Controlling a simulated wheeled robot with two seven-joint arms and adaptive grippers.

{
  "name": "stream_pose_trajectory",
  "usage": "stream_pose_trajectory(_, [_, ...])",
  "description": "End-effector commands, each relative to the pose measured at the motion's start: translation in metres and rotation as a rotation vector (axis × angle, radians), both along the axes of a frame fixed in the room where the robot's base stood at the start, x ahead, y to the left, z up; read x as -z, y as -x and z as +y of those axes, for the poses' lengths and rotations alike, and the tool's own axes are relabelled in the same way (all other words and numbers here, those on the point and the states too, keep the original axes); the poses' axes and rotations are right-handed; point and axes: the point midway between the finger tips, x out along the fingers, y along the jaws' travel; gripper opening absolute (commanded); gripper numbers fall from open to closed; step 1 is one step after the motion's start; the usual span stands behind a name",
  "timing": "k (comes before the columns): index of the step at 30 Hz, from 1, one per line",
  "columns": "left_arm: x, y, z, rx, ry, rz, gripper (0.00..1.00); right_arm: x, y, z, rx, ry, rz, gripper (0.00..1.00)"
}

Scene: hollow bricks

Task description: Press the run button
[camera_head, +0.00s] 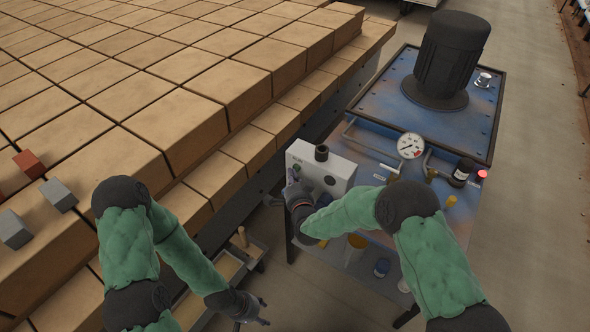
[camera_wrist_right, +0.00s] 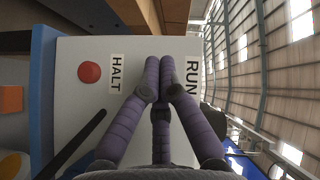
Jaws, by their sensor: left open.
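A white control box (camera_head: 336,166) stands on the near left corner of the blue machine. In the right wrist view, its pale panel (camera_wrist_right: 72,115) fills the middle, with a red round button (camera_wrist_right: 89,72) beside the HALT label (camera_wrist_right: 116,74). The RUN label (camera_wrist_right: 192,80) is partly covered by my fingers. The run button itself is hidden behind them. My right gripper (camera_wrist_right: 159,62) has its purple fingertips together at the panel; contact cannot be told. It shows at the box's left front in the head view (camera_head: 292,178). My left gripper (camera_head: 264,310) is open and empty, low in the picture.
A large stack of tan bricks (camera_head: 180,105) fills the left. The blue machine has a dark motor (camera_head: 451,55), a pressure gauge (camera_head: 410,146) and a lit red lamp (camera_head: 482,173). A shallow tray (camera_head: 247,249) is near my left gripper. Concrete floor is free at right.

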Motion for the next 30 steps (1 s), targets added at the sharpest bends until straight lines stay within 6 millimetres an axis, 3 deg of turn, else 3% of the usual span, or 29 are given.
stream_pose_trajectory(30, [0.0070,0.0001,0.0000,0.000,0.000,0.000,0.52,-0.0006,-0.0076,-0.0060,0.001,0.000,-0.001,0.00])
